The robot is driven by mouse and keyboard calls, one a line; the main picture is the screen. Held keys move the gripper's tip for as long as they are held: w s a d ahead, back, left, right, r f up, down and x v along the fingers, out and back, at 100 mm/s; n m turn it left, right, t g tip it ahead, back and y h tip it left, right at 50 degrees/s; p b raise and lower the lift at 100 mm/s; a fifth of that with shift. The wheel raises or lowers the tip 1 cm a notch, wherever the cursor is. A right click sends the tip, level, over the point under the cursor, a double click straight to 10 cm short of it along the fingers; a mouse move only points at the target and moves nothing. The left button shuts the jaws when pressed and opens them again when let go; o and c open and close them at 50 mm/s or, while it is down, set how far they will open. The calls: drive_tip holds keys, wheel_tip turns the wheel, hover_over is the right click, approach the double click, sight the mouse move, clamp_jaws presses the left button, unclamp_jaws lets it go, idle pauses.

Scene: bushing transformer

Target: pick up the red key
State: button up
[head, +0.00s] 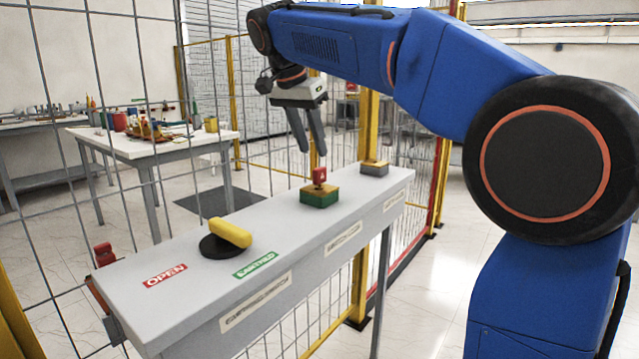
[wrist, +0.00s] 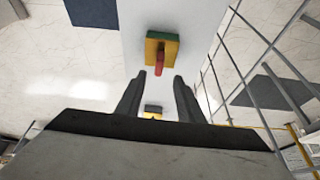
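A small red key (head: 319,175) stands upright in the yellow top of a green-sided block (head: 320,195) on the grey panel. My gripper (head: 313,152) is above the key in the head view, fingers pointing down, open and empty. In the wrist view the key (wrist: 159,70) appears just beyond the fingertips, roughly midway between them. The fingers of my gripper (wrist: 159,77) are apart there, and I see no contact with the key. The block (wrist: 161,47) also shows in the wrist view.
The long grey panel (head: 180,309) bears a yellow handle (head: 231,232) on a black disc and a grey block with a yellow top (head: 374,168). Another red piece (head: 104,254) is at its left end. A wire fence (head: 262,120) stands behind the panel.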

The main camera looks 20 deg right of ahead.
sight(319, 168)
drive_tip(key=shift+s+x, duration=0.2)
drive_tip(key=shift+x, duration=3.95)
clamp_jaws()
